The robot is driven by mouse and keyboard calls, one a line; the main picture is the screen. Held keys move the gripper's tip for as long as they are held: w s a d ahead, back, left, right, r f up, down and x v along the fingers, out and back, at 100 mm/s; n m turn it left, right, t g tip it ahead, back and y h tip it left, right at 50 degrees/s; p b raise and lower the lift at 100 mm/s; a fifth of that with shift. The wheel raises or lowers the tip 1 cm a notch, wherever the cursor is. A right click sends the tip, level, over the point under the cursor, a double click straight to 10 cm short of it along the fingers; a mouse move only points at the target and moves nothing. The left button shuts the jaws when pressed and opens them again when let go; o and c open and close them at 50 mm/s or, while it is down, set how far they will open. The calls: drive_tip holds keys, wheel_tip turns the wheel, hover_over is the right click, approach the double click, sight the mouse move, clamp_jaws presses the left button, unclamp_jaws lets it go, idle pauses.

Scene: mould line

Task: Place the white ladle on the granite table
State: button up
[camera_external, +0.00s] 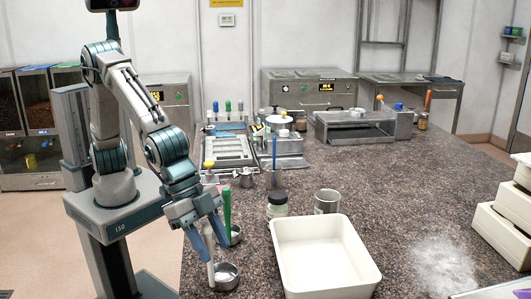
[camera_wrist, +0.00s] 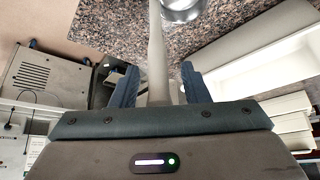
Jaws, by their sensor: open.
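The white ladle (camera_external: 210,247) has a pale handle standing upright and a metal bowl at its foot, at the near left edge of the granite table (camera_external: 420,195). Its bowl appears to rest on the granite. My gripper (camera_external: 217,250) points down with its blue fingers open, one on each side of the handle. In the wrist view the handle of the white ladle (camera_wrist: 157,45) runs between the two open fingers of my gripper (camera_wrist: 157,88), with gaps visible on both sides. Its metal bowl shows at the top.
A ladle with a green handle (camera_external: 227,208) stands just behind. White bins (camera_external: 505,233) stand at right. The table's right middle is clear.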

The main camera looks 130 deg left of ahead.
drive_tip(key=b+v, duration=0.2)
drive_tip(key=v, duration=1)
drive_tip(key=s+a+f+g, duration=0.1)
drive_tip(key=s+a, duration=0.3)
drive_tip(key=s, duration=0.6)
drive_tip(key=s+a+f+g, duration=0.1)
drive_tip(key=s+a+f, duration=0.3)
drive_tip(key=s, duration=0.7)
drive_tip(key=s+a+f+g, duration=0.1)
drive_tip(key=s+a+f, duration=0.2)
drive_tip(key=s, duration=0.7)
drive_tip(key=shift+s+a, duration=0.15)
drive_tip(key=shift+a, duration=0.65)
